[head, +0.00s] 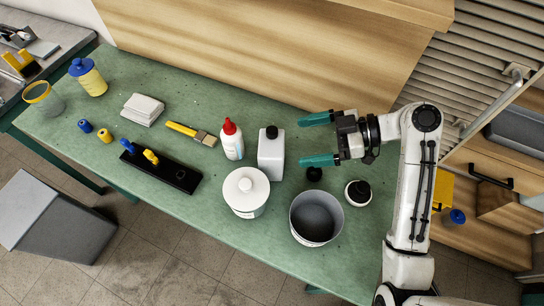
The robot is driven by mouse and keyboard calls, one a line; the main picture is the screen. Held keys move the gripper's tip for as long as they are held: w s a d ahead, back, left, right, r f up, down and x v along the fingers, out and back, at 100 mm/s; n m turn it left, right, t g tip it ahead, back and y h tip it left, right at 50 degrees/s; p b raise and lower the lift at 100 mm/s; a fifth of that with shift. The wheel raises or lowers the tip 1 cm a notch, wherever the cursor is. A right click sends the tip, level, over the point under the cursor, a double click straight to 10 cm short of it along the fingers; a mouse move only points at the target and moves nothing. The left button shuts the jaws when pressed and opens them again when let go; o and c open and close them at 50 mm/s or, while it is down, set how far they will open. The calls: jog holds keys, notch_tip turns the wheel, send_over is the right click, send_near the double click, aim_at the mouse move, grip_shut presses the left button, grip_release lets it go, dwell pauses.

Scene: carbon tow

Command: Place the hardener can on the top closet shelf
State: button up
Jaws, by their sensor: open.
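A white rectangular can with a black cap (271,158) stands upright on the green table; it looks like the hardener can, but I cannot read a label. My gripper (301,141) is open and empty, just right of this can, with its two teal fingers pointing left towards it. The fingertips appear apart from the can. A wooden closet (487,225) with open compartments is at the right edge, partly cut off and partly behind my arm. I cannot tell which of its shelves is the top one.
A red-capped bottle (232,141), white lidded tub (246,192), grey pot (316,217) and small black-lidded jar (358,193) crowd around the can. A brush (192,132) and black tray (160,172) lie left. A grey box (518,128) sits in the closet. A grey bin (55,218) stands on the floor.

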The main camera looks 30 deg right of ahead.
aim_at(278, 143)
jog(key=shift+p+x, duration=0.8)
jog(key=shift+x, duration=3.15)
jog(key=shift+d+f, duration=0.1)
jog(key=shift+f, duration=0.1)
jog(key=shift+c, duration=0.4)
jog(key=c, duration=0.9)
jog(key=shift+r, duration=0.1)
jog(key=shift+c, duration=0.9)
